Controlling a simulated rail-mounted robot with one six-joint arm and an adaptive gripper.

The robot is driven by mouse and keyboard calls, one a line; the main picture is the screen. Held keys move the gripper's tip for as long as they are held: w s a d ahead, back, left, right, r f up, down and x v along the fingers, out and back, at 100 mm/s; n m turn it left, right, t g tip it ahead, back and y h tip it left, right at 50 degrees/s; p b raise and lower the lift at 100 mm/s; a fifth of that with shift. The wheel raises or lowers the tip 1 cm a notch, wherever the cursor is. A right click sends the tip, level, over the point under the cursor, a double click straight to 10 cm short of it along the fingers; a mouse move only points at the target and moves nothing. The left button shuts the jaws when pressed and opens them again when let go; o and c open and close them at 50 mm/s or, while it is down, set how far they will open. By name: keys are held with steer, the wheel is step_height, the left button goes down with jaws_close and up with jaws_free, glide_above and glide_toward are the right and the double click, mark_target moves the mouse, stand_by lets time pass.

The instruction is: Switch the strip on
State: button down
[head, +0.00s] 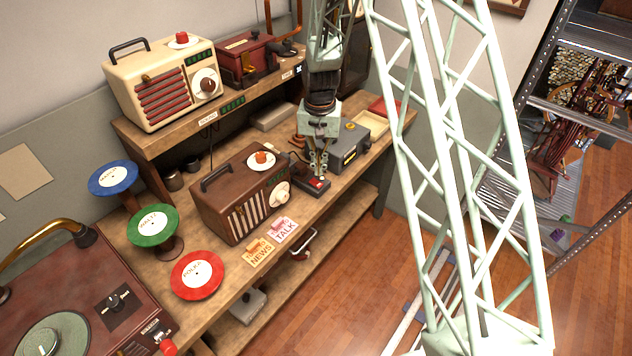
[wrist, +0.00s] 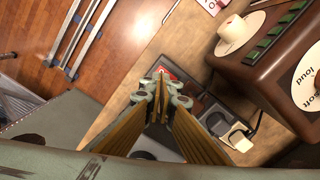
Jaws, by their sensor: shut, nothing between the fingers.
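The dark power strip (head: 311,187) lies on the wooden bench to the right of the brown radio. Its red switch (head: 319,183) shows at the end nearer the bench's front edge. In the wrist view the strip (wrist: 205,106) runs behind my fingers, and part of the red switch (wrist: 166,73) shows just beyond the fingertips. A plug with a cord (wrist: 237,137) sits in the strip's other end. My gripper (head: 321,176) points down over the switch end, shut and empty; its fingertips also show in the wrist view (wrist: 160,80). I cannot tell whether they touch the switch.
The brown radio (head: 240,193) stands close to the left of the strip. A grey box (head: 350,146) stands close to the right. NEWS (head: 259,251) and TALK (head: 283,230) cards lie at the front edge. A cream radio (head: 165,84) stands on the raised shelf.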

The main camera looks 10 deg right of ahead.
steer(key=shift+r, duration=0.65)
steer(key=shift+r, duration=0.15)
steer(key=s+r+n+t+b, duration=0.1)
steer(key=s+r+b, duration=0.2)
steer(key=s+r, duration=0.8)
steer(key=s+r+n+t+b, duration=0.1)
steer(key=s+r+b, duration=0.2)
steer(key=s+r, duration=0.8)
steer(key=s+r+n+t+b, duration=0.1)
steer(key=s+r+b, duration=0.2)
steer(key=s, duration=1)
steer(key=s+r+n+t+b, duration=0.1)
steer(key=s+r+b, duration=0.2)
steer(key=s, duration=1)
steer(key=shift+s+r+n, duration=0.25)
steer(key=shift+r+n, duration=0.05)
steer(key=shift+r, duration=0.65)
stand_by(0.9)
